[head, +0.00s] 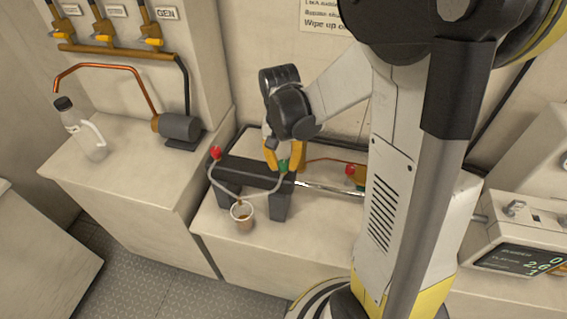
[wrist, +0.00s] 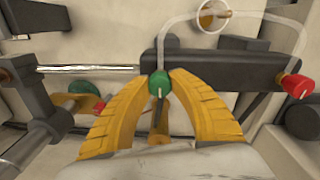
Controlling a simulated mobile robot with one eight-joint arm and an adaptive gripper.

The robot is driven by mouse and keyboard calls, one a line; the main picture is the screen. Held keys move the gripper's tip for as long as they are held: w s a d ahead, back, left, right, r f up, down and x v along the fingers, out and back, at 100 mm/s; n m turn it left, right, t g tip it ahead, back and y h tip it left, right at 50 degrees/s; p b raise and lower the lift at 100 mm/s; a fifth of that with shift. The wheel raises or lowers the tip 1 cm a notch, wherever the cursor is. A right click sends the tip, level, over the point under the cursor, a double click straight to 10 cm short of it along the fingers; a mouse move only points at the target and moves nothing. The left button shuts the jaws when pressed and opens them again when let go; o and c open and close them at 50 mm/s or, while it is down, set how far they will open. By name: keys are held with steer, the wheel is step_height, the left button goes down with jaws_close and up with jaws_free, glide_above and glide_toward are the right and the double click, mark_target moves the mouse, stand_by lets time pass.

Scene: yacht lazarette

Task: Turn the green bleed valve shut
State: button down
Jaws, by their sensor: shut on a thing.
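The green bleed valve (wrist: 159,84) is a small round knob on the dark cylinder (wrist: 222,72), with a clear hose running from it. My gripper (wrist: 160,77) is shut on this knob, one yellow fingertip on each side. In the head view my gripper (head: 283,158) reaches down to the green valve (head: 283,165) at the right end of the cylinder (head: 248,172). A small light mark shows on the knob's face in the wrist view. The knob's sides are partly hidden by the fingertips.
A red knob (head: 215,153) sits at the cylinder's other end. Hoses lead to a cup (head: 242,213) of brown liquid in front. A metal rod (head: 330,189) extends right towards another red knob (head: 350,170).

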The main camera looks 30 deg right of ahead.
mark_target(282, 163)
steer(key=shift+m, duration=0.3)
steer(key=c, duration=1.1)
jaws_free()
step_height(282, 163, up, 12)
steer(key=shift+a, duration=0.2)
